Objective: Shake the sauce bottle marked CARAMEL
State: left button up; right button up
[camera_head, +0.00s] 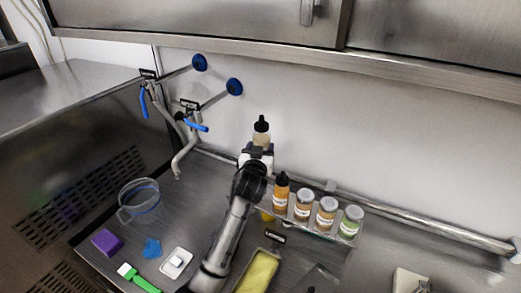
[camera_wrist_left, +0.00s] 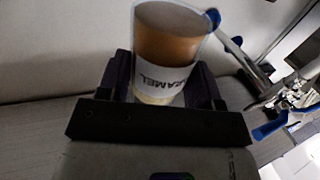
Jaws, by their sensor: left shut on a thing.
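The sauce bottle (camera_head: 262,133) has a black nozzle cap and pale contents in the head view. It stands upright, raised in front of the back wall. My left gripper (camera_head: 257,152) is shut around it below the cap. In the left wrist view the bottle (camera_wrist_left: 170,42) shows brown sauce and a white label reading CARAMEL, upside down in that picture. Both dark fingers of the left gripper (camera_wrist_left: 163,84) press on its sides. The right gripper is not seen.
An orange bottle (camera_head: 282,194) and several jars (camera_head: 326,213) stand in a rack right of my arm. A yellow-filled tray (camera_head: 257,272) lies in front. A clear jug (camera_head: 139,200), purple sponge (camera_head: 106,242) and green-handled brush (camera_head: 140,279) lie left. Blue-handled taps (camera_head: 190,122) are on the wall.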

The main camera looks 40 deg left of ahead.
aim_at(260, 128)
pick_arm(q)
notch_tip(260, 128, up, 8)
jog(key=p, duration=0.7)
jog(key=shift+r, duration=0.15)
jog(key=shift+f, duration=0.2)
